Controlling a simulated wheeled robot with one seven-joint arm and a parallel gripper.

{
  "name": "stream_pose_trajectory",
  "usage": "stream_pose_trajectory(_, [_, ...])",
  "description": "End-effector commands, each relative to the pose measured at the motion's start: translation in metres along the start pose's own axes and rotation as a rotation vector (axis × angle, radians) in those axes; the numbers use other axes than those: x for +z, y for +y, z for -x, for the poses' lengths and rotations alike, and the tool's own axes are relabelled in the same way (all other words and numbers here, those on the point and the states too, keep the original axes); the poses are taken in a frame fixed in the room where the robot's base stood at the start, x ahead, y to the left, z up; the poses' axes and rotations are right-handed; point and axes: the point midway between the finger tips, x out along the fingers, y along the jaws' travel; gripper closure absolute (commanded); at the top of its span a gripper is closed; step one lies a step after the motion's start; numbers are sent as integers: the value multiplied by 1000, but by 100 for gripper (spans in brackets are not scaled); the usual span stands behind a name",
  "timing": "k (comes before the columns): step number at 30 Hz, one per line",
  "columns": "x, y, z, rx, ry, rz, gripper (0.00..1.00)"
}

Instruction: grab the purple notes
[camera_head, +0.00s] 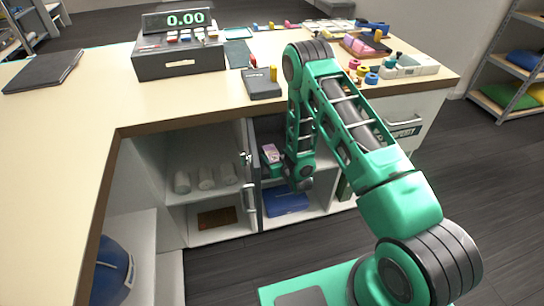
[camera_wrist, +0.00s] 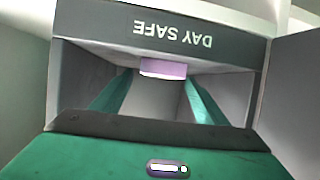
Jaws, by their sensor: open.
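The purple notes (camera_wrist: 163,68) are a small block with a pale top, inside a grey box marked DAY SAFE (camera_wrist: 100,25), whose lettering is upside down in the wrist view. In the head view the notes (camera_head: 270,150) show pinkish, in a compartment under the counter. My gripper (camera_wrist: 160,76) is open, with its two green fingers reaching into the box. The notes show between the far ends of the fingers; I cannot tell whether they touch. In the head view my gripper (camera_head: 274,170) is low at the compartment, partly hidden by my arm.
The counter (camera_head: 90,100) lies above the compartments and carries a cash register (camera_head: 180,55) and several small items. An open cabinet door (camera_head: 248,180) stands left of my gripper. A blue box (camera_head: 285,201) lies on the shelf below. White rolls (camera_head: 205,178) stand further left.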

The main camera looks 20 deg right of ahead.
Motion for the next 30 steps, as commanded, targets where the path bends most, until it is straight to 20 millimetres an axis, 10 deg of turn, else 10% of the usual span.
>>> stream_pose_trajectory(14, [0, 0, -25, 0, 0, 0, 33])
stream_pose_trajectory(20, [0, 0, -25, 0, 0, 0, 77])
stream_pose_trajectory(30, [-2, 0, -25, 0, 0, 0, 77])
